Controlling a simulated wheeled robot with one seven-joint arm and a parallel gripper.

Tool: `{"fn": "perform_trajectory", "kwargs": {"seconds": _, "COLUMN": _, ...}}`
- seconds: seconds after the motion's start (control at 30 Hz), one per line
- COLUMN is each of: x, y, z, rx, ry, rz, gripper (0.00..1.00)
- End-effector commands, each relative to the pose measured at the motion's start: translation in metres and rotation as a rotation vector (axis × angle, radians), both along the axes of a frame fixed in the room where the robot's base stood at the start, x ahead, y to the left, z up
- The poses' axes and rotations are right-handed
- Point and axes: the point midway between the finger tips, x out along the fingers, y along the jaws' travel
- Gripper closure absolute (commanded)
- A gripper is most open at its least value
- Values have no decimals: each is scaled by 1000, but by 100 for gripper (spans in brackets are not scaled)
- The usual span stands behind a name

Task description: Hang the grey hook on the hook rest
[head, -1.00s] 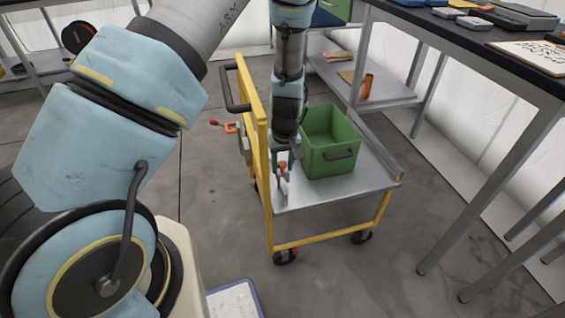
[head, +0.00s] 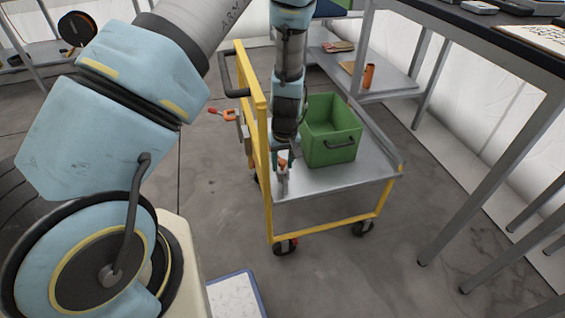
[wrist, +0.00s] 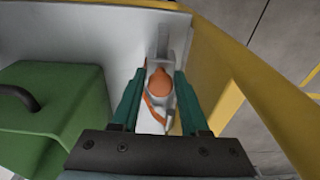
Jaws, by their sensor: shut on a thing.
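My gripper (wrist: 160,100) points down over the left end of the trolley's grey shelf. Its teal fingers are closed on a small grey piece with an orange rounded top, which I take for the grey hook (wrist: 158,102). In the head view the hook (head: 283,184) shows below the fingers, just inside the yellow end frame. I cannot tell whether it touches the shelf. A grey part (head: 243,138) on the outer side of the yellow frame may be the hook rest; the frame partly hides it.
The yellow-framed trolley (head: 340,224) carries a green bin (head: 331,153) right of my gripper. A red-and-orange handled item (head: 227,114) sticks out left of its frame. A black-topped table (head: 480,28) stands at the right.

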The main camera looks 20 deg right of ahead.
Motion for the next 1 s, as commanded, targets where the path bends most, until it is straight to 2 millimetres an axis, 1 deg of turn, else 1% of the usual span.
{"fn": "perform_trajectory", "kwargs": {"seconds": 0.37, "x": 0, "y": 0, "z": 0, "rx": 0, "ry": 0, "rz": 0, "gripper": 100}}
{"fn": "perform_trajectory", "kwargs": {"seconds": 1.0, "x": 0, "y": 0, "z": -7, "rx": 0, "ry": 0, "rz": 0, "gripper": 100}}
